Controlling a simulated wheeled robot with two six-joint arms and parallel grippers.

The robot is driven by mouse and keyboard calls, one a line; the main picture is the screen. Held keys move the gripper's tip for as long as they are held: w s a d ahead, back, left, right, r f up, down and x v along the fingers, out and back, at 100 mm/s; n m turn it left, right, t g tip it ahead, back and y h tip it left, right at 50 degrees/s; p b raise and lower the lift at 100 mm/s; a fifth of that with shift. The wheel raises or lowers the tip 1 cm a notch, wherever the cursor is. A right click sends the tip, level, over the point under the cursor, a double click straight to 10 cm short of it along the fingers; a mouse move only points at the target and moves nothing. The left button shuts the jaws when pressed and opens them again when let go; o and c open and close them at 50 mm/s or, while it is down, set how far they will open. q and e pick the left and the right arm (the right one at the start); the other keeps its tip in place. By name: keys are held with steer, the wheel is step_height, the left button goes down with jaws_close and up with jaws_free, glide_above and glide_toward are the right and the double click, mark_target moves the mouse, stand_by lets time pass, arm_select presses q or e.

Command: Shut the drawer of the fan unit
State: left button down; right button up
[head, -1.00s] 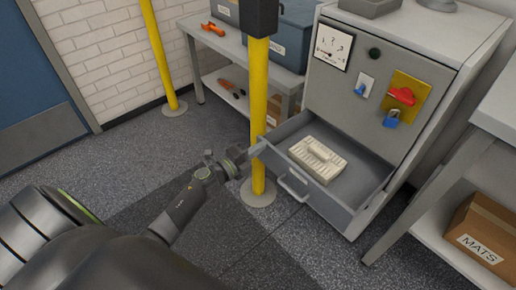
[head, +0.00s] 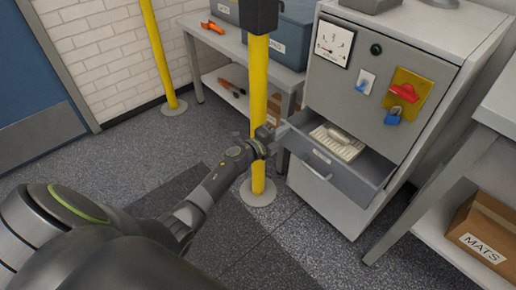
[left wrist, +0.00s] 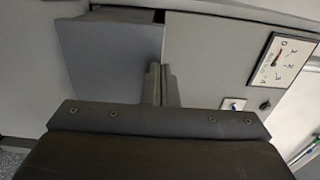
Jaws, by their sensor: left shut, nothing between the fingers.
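The fan unit (head: 375,65) is a grey cabinet with a gauge, switches and a red knob on a yellow plate. Its drawer (head: 348,178) stands partly open, with a pale ribbed block (head: 345,152) inside and a light handle (head: 321,157) on its front. My left gripper (head: 279,132) is at the left end of the drawer front. In the left wrist view its shut fingers (left wrist: 161,85) lie over the edge of the grey drawer panel (left wrist: 105,55); contact cannot be told. My right gripper is out of view.
A yellow post (head: 258,100) stands close beside my left arm. A bench (head: 235,45) with blue boxes is behind it. A shelf with a cardboard box marked MATS (head: 480,235) is at the right. The floor in front is clear.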

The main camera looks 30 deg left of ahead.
arm_select(q)
steer(key=b+x, duration=0.2)
steer(key=x, duration=0.4)
steer(key=shift+w+d+f, duration=0.1)
steer(key=shift+w, duration=0.15)
steer(key=shift+b+x, duration=0.5)
steer(key=shift+x, duration=0.4)
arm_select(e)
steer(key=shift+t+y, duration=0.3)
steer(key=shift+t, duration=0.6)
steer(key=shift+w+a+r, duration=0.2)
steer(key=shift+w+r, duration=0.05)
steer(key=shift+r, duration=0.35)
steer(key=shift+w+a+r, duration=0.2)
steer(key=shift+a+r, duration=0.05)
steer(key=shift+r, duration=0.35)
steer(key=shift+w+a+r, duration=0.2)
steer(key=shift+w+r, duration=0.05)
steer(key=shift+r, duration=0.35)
